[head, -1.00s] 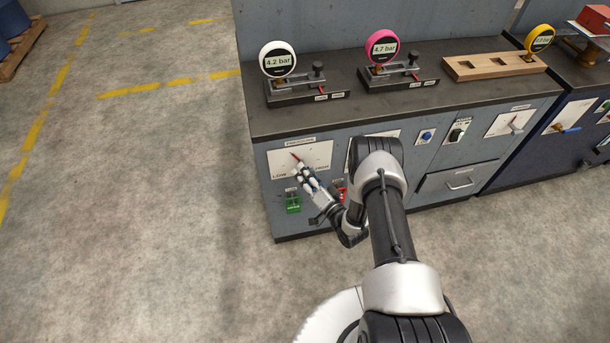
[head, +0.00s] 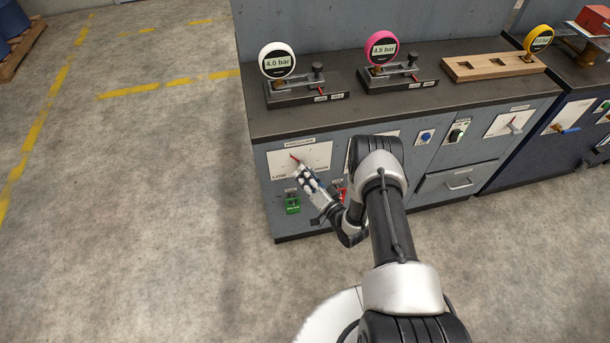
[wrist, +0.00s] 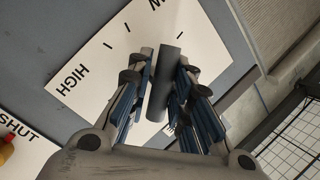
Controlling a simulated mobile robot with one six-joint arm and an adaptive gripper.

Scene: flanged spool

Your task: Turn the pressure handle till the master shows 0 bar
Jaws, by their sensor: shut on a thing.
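The pressure handle's dial plate (head: 318,155) is on the grey cabinet front, at the left. Its red pointer (head: 294,158) points up and left. In the wrist view the dark handle (wrist: 164,80) stands between my gripper's fingers (wrist: 163,88), which are shut on it. My gripper (head: 303,172) also shows in front of the plate in the head view and hides part of it. A white-rimmed gauge (head: 278,60) on the bench reads 4.0 bar. A pink-rimmed gauge (head: 382,50) reads 4.5 bar. I cannot tell from the frames which gauge is the master.
A green valve (head: 292,204) sits below the dial, and a red part (head: 343,194) shows beside my arm.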

